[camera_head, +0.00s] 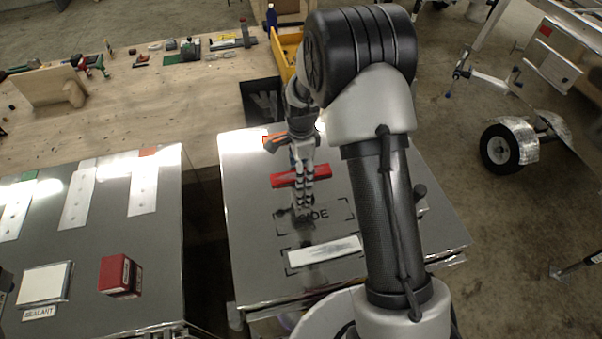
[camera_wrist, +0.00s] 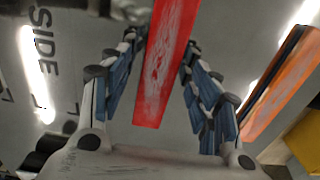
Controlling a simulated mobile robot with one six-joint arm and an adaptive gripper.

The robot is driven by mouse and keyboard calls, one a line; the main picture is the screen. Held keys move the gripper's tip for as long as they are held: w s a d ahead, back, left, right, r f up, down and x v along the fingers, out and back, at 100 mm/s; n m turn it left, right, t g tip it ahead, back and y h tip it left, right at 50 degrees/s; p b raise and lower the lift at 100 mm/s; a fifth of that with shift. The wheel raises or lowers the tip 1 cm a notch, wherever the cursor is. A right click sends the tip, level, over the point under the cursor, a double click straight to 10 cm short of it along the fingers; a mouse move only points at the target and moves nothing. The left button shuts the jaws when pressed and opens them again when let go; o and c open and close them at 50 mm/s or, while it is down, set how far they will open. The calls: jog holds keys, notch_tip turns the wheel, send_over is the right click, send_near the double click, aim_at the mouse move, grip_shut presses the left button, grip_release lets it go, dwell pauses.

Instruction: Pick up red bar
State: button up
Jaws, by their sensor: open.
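The red bar (camera_head: 285,181) lies on the shiny metal table top, just above the printed "SIDE" outline. In the wrist view the red bar (camera_wrist: 165,60) runs lengthwise between the two fingers, its near end towards the palm. My gripper (camera_head: 302,200) points down at the bar, and its fingers cover part of the bar in the head view. In the wrist view my gripper (camera_wrist: 163,70) is open, with a finger on each side of the bar. Small gaps show beside the bar; whether the fingertips touch it is hard to tell.
An orange bar (camera_head: 272,139) lies behind the red bar and shows in the wrist view (camera_wrist: 285,82). A white bar (camera_head: 325,251) lies in front. A red box (camera_head: 120,275) stands on the left table. A yellow bin (camera_head: 284,52) stands at the back.

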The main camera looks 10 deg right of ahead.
jog(key=shift+f, duration=0.2)
jog(key=shift+s, duration=0.1)
jog(key=shift+c, duration=0.4)
jog(key=c, duration=1.1)
jog(key=shift+o, duration=0.2)
